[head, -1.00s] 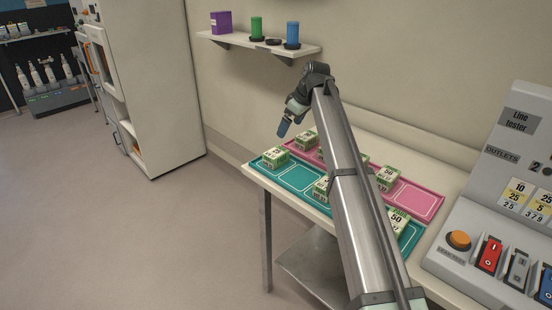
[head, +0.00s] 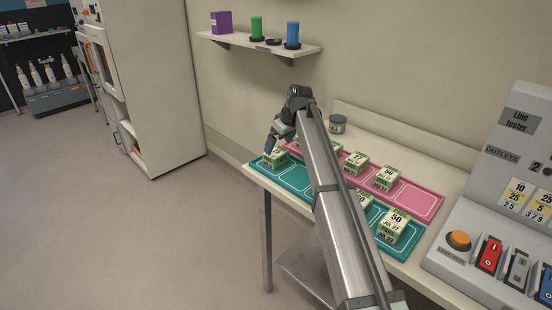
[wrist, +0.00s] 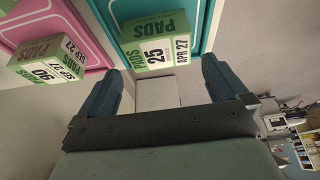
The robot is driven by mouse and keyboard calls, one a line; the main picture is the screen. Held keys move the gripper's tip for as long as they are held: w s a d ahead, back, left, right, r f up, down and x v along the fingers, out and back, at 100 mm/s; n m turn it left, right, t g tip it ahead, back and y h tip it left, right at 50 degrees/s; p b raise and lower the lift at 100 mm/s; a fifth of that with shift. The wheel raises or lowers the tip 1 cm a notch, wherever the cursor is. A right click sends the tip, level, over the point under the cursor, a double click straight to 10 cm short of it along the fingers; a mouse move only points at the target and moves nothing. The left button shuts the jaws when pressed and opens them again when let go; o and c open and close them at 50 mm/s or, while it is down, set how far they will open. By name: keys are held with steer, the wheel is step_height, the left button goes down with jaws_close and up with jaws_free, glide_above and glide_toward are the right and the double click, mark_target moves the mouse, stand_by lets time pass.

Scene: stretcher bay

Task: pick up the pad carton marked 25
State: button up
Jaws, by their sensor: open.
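The green and white pad carton marked 25 (wrist: 156,50) shows in the wrist view just beyond my fingertips and between their lines, its label reading APR 27. In the head view this carton (head: 275,158) sits at the far left end of the teal tray (head: 296,178). My gripper (wrist: 162,72) is open and empty, with one finger to each side of the carton's near end. In the head view my gripper (head: 280,148) is right above the carton, partly covering it. I cannot tell whether the fingers touch it.
A carton marked 90 (wrist: 48,63) is on the pink tray (head: 423,203), left in the wrist view. Several other cartons, one marked 50 (head: 394,226), stand on the trays, some partly behind my arm. A dark round tin (head: 337,124) stands behind. The line tester (head: 492,215) is at right.

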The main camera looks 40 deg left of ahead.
mark_target(276, 152)
steer(key=shift+x, duration=2.9)
steer(key=shift+d, duration=0.2)
steer(key=c, duration=0.8)
